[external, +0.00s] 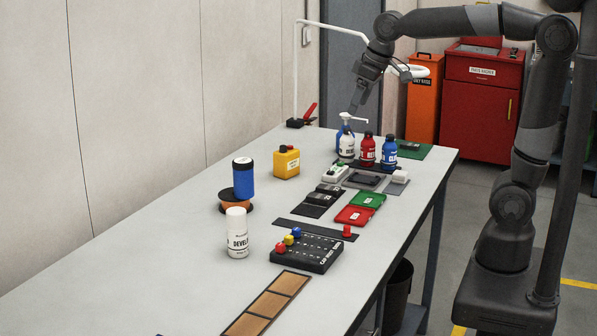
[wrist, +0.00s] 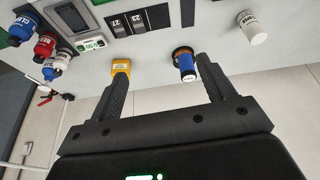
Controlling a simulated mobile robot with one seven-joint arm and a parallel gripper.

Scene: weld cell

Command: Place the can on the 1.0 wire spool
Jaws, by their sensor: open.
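A blue can (external: 243,179) with a black top stands upright on a low orange-brown and black wire spool (external: 236,207) on the left part of the bench. The spool's marking cannot be read. In the wrist view the blue can (wrist: 187,66) and the spool (wrist: 181,51) show together beyond my fingers. A white can (external: 237,232) labelled "DEVEL..." stands apart in front of the spool. My gripper (external: 356,104) is open and empty, raised over the far part of the bench, well away from the can; its spread fingers show in the wrist view (wrist: 163,63).
A yellow container (external: 286,163) stands behind the can. Several bottles, including a red one (external: 367,151), stand below my gripper. A black block with coloured knobs (external: 307,252) and green and red cases (external: 355,215) lie to the right.

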